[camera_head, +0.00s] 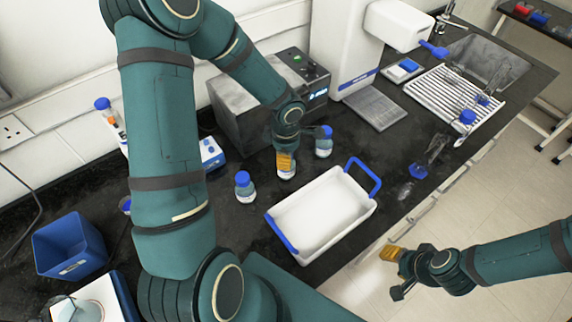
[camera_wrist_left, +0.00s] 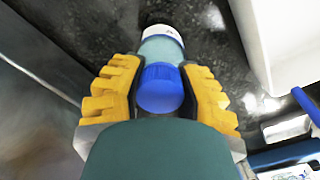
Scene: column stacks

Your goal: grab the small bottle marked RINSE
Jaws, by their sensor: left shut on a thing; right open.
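Small bottles with blue caps and white labels stand near the middle of the dark bench; I cannot read RINSE on any of them. My left gripper (camera_head: 285,160) has its yellow fingers shut around one bottle (camera_head: 287,174), from above. In the left wrist view the blue cap (camera_wrist_left: 160,88) of that bottle sits between the fingers of the left gripper (camera_wrist_left: 163,85). One bottle (camera_head: 245,188) stands to its left and another (camera_head: 323,142) to its right, behind. My right gripper (camera_head: 394,270) is open and empty, out over the floor beyond the bench's front edge.
A white tray with blue handles (camera_head: 322,212) stands close in front of the bottles. A grey box-shaped device (camera_head: 238,112) is behind them. A blue bin (camera_head: 70,246) is at left. Glassware (camera_head: 430,155) and a drying rack (camera_head: 455,100) are at right.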

